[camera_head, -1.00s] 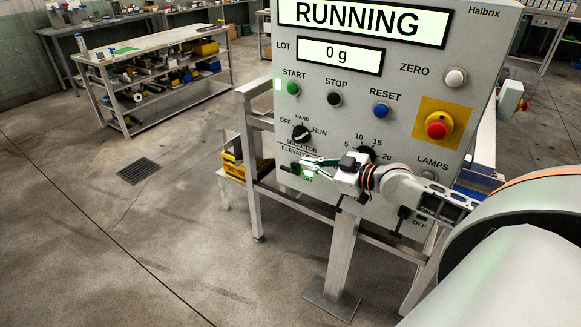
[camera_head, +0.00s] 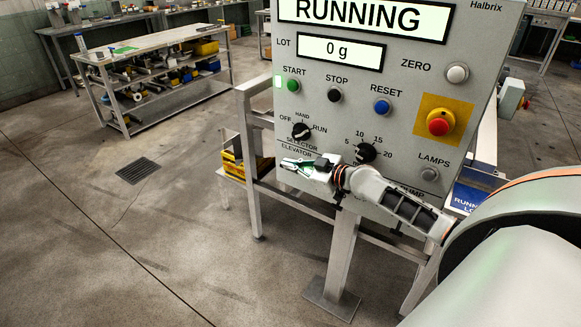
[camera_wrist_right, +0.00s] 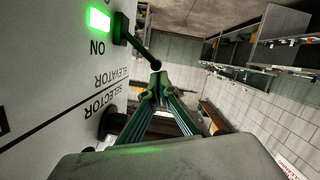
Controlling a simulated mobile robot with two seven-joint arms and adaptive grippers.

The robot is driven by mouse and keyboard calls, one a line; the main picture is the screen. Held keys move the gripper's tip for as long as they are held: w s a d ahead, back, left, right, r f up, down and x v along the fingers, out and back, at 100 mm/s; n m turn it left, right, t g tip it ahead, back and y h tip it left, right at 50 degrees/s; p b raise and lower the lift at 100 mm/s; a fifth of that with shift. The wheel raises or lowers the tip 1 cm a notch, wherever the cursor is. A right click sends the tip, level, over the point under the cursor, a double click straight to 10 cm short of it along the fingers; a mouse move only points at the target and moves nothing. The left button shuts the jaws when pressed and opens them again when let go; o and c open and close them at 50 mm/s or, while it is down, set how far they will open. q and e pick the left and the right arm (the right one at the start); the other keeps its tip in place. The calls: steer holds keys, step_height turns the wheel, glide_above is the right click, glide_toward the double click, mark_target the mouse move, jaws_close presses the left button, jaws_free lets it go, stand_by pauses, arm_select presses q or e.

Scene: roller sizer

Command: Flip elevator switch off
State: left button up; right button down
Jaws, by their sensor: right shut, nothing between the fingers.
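The elevator switch (camera_wrist_right: 138,44) shows in the right wrist view as a black lever with a rounded tip on a dark base, on the grey panel (camera_wrist_right: 40,70). Its lever slants out toward the ON label side, and the lamp (camera_wrist_right: 99,18) beside it glows green. My right gripper (camera_wrist_right: 157,77) is shut and empty, with its fingertips just by the lever's tip; I cannot tell whether they touch. In the head view my right gripper (camera_head: 286,162) is in front of the panel below the ELEVATOR label and hides the switch. My left gripper is not in view.
The selector knob (camera_head: 301,132) is just above the gripper, and a dial (camera_head: 365,153) is to its right. A red emergency button (camera_head: 439,122) is higher up. The display (camera_head: 364,17) reads RUNNING. A yellow bin (camera_head: 232,165) stands behind at left; the floor at left is clear.

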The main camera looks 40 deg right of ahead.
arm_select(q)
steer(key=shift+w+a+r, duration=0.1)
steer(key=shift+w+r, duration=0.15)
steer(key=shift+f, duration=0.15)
arm_select(e)
steer(key=shift+f, duration=0.15)
